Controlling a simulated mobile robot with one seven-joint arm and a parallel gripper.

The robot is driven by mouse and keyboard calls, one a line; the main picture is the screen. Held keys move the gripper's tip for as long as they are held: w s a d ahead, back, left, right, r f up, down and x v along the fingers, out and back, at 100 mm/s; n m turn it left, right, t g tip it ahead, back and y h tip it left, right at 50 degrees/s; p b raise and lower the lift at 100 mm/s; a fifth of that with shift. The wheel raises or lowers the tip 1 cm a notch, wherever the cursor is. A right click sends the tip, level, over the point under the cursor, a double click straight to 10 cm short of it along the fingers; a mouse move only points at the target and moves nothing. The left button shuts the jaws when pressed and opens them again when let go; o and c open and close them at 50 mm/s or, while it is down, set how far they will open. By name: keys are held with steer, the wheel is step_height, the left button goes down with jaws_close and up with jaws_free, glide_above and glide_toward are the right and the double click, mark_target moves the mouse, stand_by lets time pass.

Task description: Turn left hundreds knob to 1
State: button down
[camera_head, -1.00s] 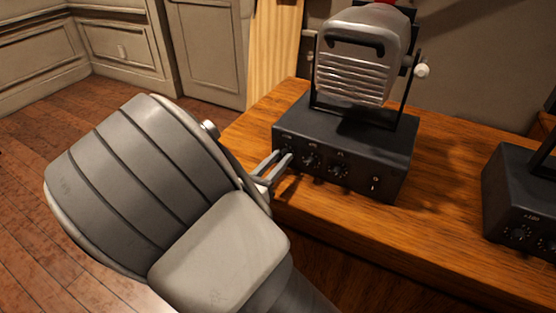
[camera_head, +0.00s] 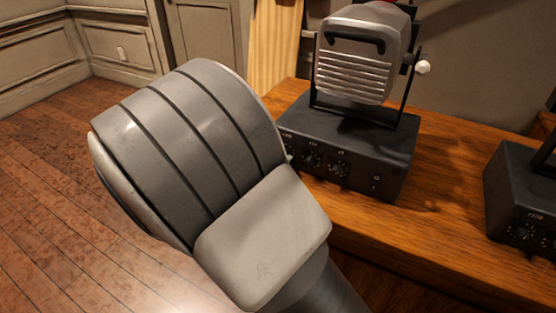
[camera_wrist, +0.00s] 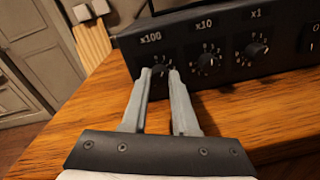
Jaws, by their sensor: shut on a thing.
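The left control box (camera_head: 385,162) is dark and stands on the wooden desk with a grey slatted device on top. In the wrist view its front panel carries the x100 knob (camera_wrist: 160,69), the x10 knob (camera_wrist: 207,61) and the x1 knob (camera_wrist: 255,49). My gripper (camera_wrist: 160,72) is at the x100 knob, its two fingertips on either side of it and shut on it. The fingertips partly cover this knob and its dial, so its setting cannot be read. In the head view my wrist hides the fingers and the x100 knob.
The slatted grey device (camera_head: 355,60) sits in a bracket above the box. A second dark box (camera_head: 520,205) stands at the right of the desk (camera_head: 430,220). The desk top between the boxes is clear. A pale wooden post (camera_head: 275,50) stands behind the desk's left end.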

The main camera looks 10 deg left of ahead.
steer(key=c, duration=0.7)
jaws_free()
steer(key=p+v, duration=0.3)
steer(key=v, duration=1.4)
steer(key=shift+s+r+p, duration=0.1)
steer(key=shift+s+p, duration=0.15)
steer(key=shift+p, duration=0.1)
